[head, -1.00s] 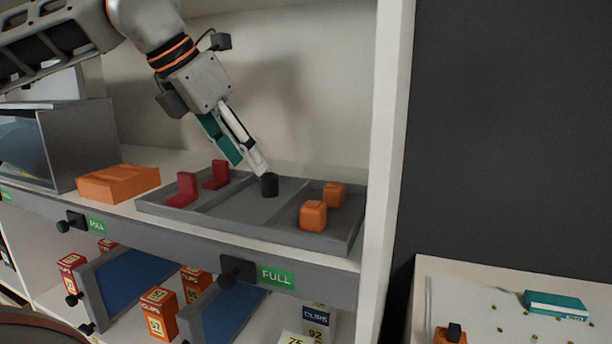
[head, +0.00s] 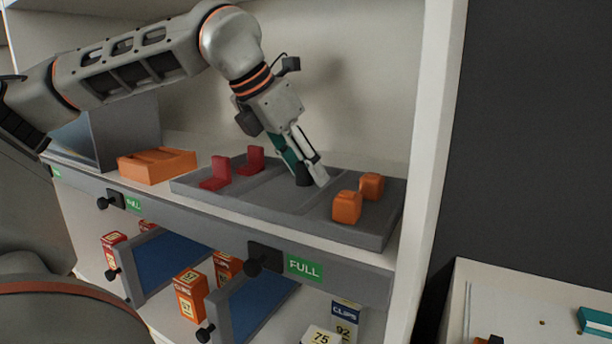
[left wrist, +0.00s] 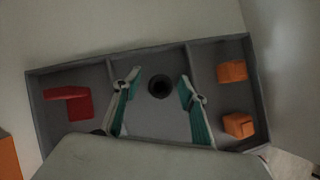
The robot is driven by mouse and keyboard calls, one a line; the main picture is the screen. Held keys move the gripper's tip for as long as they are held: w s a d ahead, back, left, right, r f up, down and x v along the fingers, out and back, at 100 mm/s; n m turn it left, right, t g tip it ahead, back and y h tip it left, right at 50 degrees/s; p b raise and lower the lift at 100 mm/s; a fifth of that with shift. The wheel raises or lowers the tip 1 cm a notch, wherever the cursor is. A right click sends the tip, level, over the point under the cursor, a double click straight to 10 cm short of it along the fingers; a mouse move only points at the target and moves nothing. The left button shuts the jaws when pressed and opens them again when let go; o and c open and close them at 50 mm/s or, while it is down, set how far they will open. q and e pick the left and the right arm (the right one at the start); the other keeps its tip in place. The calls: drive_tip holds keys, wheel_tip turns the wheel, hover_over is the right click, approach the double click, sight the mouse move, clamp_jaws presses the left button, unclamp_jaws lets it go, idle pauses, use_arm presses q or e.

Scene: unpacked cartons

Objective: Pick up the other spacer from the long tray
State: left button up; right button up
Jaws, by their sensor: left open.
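The long grey tray (head: 322,231) lies on the upper shelf and also shows in the left wrist view (left wrist: 85,72). A black cylindrical spacer (head: 303,180) stands upright in its middle compartment. In the left wrist view the spacer (left wrist: 159,87) shows a dark round top between my left fingertips. My left gripper (head: 310,177) points down at it from above. It also shows in the left wrist view (left wrist: 158,92), open, with a gap on both sides of the spacer. My right gripper is not in view.
Red brackets (head: 216,173) lie in the tray's left compartment, orange blocks (head: 347,206) in the right one. The shelf's white side panel (head: 437,150) rises on the right. Boxes stand below.

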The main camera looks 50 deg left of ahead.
use_arm(q)
drive_tip(key=c, duration=0.9)
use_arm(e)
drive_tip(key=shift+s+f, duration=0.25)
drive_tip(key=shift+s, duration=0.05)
use_arm(q)
drive_tip(key=shift+r, duration=0.15)
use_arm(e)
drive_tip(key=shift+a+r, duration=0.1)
